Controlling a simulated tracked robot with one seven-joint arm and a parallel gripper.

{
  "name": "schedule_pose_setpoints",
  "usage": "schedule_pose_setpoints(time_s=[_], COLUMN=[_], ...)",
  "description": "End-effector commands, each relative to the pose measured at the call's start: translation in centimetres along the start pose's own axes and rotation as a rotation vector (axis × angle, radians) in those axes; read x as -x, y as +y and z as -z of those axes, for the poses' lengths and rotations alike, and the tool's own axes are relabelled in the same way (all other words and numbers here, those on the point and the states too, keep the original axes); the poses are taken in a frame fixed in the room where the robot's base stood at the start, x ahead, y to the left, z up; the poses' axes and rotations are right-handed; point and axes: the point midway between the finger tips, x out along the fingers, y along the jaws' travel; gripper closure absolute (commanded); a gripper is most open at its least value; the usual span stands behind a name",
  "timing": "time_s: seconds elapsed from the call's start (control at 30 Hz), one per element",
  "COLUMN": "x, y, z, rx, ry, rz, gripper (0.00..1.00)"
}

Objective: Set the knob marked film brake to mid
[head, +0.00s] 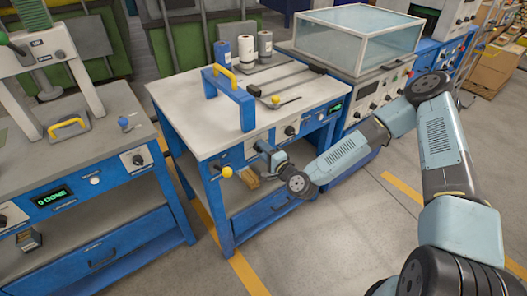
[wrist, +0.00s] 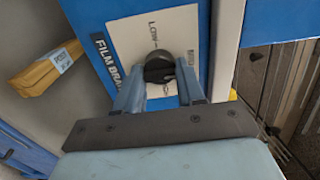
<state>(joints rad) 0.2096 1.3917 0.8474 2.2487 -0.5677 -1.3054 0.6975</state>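The film brake knob (wrist: 159,68) is black and round, on a white plate (wrist: 126,35) with "LOW" at its top. The other scale words are partly covered, and I cannot tell the knob's setting surely. The lettering "FILM BRA…" (wrist: 104,60) runs beside the plate on the blue panel. My gripper (wrist: 162,72) is open, with one finger on either side of the knob; contact is not clear. In the head view, my gripper (head: 262,150) is at the front panel of the middle bench (head: 205,118) and hides the knob.
A yellow ball-topped control (head: 227,172) and a tan bundle (head: 249,177) are left of and below my gripper. The bundle also shows in the wrist view (wrist: 46,70). Another black knob (head: 290,130) is to the right. A blue frame (head: 229,95) stands on the bench top.

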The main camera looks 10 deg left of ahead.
Motion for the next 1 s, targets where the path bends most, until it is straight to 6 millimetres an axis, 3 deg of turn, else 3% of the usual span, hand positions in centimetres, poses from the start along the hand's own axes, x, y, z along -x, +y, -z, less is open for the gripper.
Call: schedule_pose_setpoints(time_s=[0.27,0.57,0.77,1.0], x=[0.1,0.3,2.8,7.6], y=[0.2,0.1,0.2,0.3], z=[0.1,0.1,0.1,0.1], rx=[0.001,0.0,0.0,-0.001], ry=[0.003,0.001,0.002,0.003], rz=[-0.005,-0.003,-0.004,-0.006], gripper=[0.37,0.37,0.37,0.37])
